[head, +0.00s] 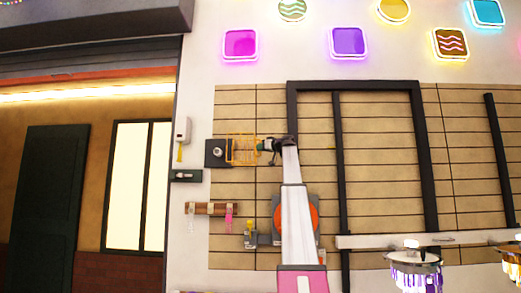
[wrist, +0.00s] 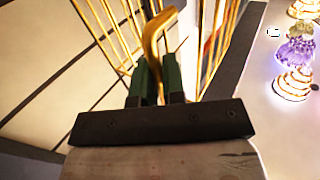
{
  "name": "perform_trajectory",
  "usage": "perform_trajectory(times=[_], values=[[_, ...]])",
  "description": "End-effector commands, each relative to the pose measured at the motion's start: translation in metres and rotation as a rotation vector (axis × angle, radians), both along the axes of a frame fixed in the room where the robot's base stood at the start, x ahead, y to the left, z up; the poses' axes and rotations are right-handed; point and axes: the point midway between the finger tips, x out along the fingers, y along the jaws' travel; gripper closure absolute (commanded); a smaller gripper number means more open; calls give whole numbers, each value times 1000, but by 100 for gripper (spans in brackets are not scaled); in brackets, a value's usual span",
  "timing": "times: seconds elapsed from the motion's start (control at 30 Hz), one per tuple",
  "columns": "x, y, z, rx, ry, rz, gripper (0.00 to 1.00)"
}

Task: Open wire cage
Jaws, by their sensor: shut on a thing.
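The wire cage (head: 241,149) is a small yellow-gold wire frame on the wall over a dark square plate (head: 213,160) with a round knob (head: 217,152). My gripper (head: 263,146) is at the cage's right side in the head view. In the wrist view, gold bars of the cage (wrist: 117,35) rise on both sides of my gripper (wrist: 160,82). Its dark green fingers are shut on a curved gold handle (wrist: 152,42). The fingers partly hide the handle's lower part. I cannot tell how far the cage stands open.
A white box (head: 183,130) and a dark switch (head: 186,176) are on the wall left of the cage. A rack (head: 209,208) with hanging tags is below. A black frame (head: 424,150) stands out on the slatted wall to the right.

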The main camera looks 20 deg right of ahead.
Motion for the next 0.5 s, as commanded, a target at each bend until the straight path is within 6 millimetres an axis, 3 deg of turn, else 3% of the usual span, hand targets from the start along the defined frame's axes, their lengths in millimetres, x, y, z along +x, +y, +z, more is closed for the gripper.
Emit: perform_trajectory(times=[0.03,0.1,0.13,0.5], values=[[0,0,0,4,2,0,100],[0,0,0,4,2,0,70],[0,0,0,4,2,0,66],[-6,-3,-1,2,1,-1,66]])
